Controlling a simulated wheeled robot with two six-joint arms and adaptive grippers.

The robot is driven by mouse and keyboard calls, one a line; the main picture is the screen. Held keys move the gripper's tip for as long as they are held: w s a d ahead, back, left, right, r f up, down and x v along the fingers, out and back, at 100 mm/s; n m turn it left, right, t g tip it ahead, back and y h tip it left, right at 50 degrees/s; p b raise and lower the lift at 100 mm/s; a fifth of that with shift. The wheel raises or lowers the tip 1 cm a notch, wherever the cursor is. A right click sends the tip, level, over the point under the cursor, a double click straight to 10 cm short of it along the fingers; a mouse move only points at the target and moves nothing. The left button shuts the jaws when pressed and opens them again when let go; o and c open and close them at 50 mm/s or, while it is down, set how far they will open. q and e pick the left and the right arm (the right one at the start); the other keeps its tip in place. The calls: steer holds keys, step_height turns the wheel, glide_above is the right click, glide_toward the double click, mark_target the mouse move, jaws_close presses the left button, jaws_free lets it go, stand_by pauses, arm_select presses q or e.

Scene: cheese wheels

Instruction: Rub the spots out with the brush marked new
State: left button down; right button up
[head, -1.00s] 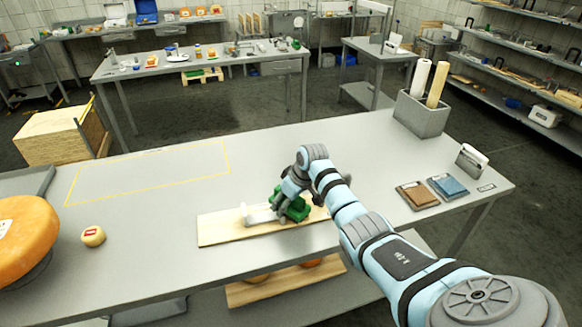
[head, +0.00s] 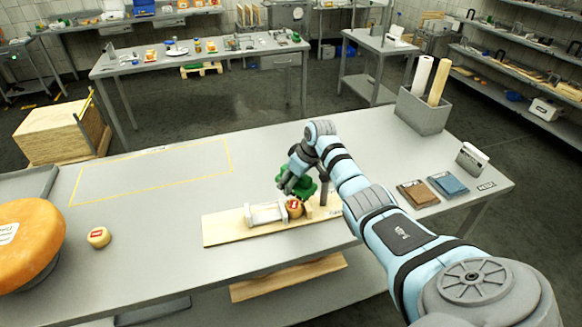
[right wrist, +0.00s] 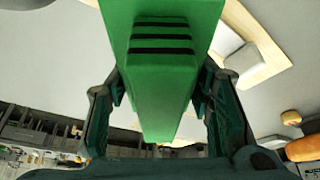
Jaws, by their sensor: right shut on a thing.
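My right gripper (head: 292,184) is shut on a green block-like thing (head: 302,186), which may be the brush. It is held above the wooden board (head: 222,230). In the right wrist view the green thing (right wrist: 165,70) sits between both fingers and bears three black stripes. I see no bristles and no readable "new" mark. A large orange cheese wheel (head: 28,245) with a pale label stands at the left table edge. I can make out no spots on it. My left gripper is out of view.
A white piece (head: 265,214) and a small red-labelled cheese (head: 295,208) are on the board. Another small cheese (head: 98,237) stands near the wheel. Brown (head: 418,193) and blue (head: 447,185) pads lie at right. A grey bin (head: 422,112) holds rolls. The yellow-outlined area (head: 150,172) is clear.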

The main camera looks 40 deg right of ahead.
steer(key=shift+w+r, duration=0.25)
steer(key=shift+r, duration=0.55)
steer(key=shift+s+r, duration=0.15)
steer(key=shift+r, duration=0.55)
steer(key=shift+f, duration=0.15)
